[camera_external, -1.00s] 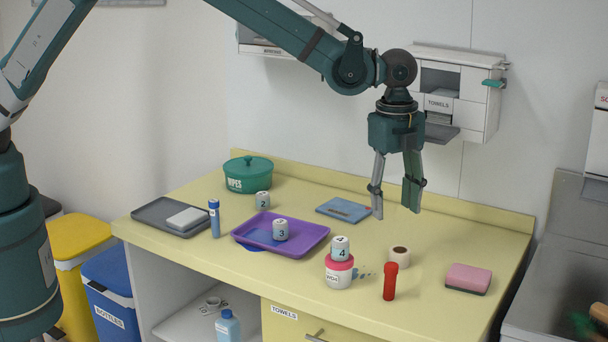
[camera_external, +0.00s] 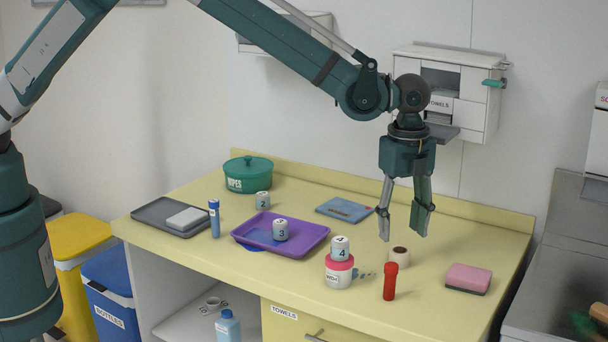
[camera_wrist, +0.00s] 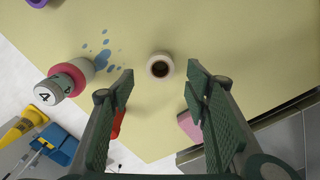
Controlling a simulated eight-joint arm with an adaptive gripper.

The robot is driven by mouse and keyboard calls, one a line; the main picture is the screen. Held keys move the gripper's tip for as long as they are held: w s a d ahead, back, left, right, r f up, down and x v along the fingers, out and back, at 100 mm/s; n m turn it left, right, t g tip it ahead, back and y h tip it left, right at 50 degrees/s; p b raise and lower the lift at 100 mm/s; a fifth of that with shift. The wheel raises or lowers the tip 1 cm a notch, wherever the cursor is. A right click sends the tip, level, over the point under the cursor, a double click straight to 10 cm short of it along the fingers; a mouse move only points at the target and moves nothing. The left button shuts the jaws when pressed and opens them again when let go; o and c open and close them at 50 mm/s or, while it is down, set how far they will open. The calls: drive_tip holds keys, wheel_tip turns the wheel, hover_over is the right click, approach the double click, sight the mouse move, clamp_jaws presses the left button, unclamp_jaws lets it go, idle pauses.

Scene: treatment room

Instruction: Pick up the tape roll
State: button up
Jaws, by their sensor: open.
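The tape roll (camera_external: 399,257) is a small white roll with a dark core, lying on the yellow counter towards its right half. In the wrist view the tape roll (camera_wrist: 160,66) shows from above, beyond the fingertips and roughly centred between them. My gripper (camera_external: 403,238) is open and empty, pointing down above the counter near the roll. In the wrist view both fingers of my gripper (camera_wrist: 158,80) are spread wide with nothing between them.
A red bottle-shaped object (camera_external: 390,281) stands just in front of the roll. A pink-lidded jar (camera_external: 339,275) with a numbered block (camera_external: 341,249) on top stands to its left. A pink sponge (camera_external: 468,278) lies to the right. A purple tray (camera_external: 309,249) and blue box (camera_external: 344,210) lie further left.

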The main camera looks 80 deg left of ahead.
sight(398, 250)
drive_tip(key=shift+f, duration=0.9)
drive_tip(key=shift+f, duration=0.15)
drive_tip(key=shift+f+p, duration=0.3)
drive_tip(key=shift+f, duration=2.15)
drive_tip(key=c, duration=0.9)
